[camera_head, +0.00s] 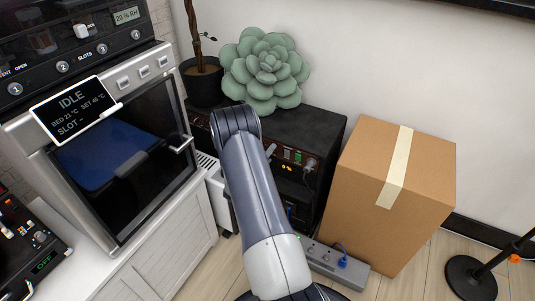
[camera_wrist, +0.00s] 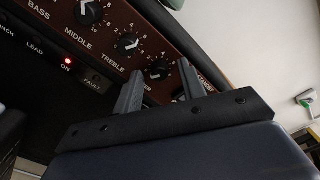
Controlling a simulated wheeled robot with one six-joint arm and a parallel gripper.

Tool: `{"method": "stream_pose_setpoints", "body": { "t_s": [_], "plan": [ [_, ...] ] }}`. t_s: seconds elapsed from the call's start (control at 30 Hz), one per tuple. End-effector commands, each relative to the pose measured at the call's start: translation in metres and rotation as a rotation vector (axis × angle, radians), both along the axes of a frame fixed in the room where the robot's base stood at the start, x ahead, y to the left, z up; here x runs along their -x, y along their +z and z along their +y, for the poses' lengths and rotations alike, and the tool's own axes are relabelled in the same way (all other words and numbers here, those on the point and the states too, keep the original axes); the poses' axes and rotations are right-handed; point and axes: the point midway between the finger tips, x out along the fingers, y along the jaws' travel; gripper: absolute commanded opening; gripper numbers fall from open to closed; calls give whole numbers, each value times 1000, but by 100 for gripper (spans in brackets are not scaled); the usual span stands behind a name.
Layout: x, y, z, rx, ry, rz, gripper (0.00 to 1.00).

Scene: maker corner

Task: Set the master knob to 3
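The amplifier (camera_head: 318,125) is a black box against the wall. In the wrist view its brown control panel (camera_wrist: 107,28) runs diagonally, with knobs over the labels BASS, MIDDLE and TREBLE. The master knob (camera_wrist: 158,70) is the dark knob after treble, with a white pointer and scale marks. Its label is partly covered by a finger, only the end showing. The pointer's exact number is unreadable. My gripper (camera_wrist: 158,72) is open, its fingers appearing on either side of this knob; I cannot tell whether they touch it. In the head view my arm hides the gripper.
A succulent (camera_head: 264,70) and a dark pot (camera_head: 203,85) stand by the amplifier's top. A cardboard box (camera_head: 408,170) is close on its right. A grey power strip (camera_head: 335,266) lies on the floor in front. An oven (camera_head: 125,160) stands left.

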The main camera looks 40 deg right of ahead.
Motion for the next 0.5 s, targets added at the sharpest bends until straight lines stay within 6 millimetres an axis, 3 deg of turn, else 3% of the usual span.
{"method": "stream_pose_setpoints", "body": {
  "t_s": [0.43, 0.5],
  "plan": [
    [0, 0, 0, 0, 0, 0, 2],
    [0, 0, 0, 0, 0, 0, 0]
  ]
}}
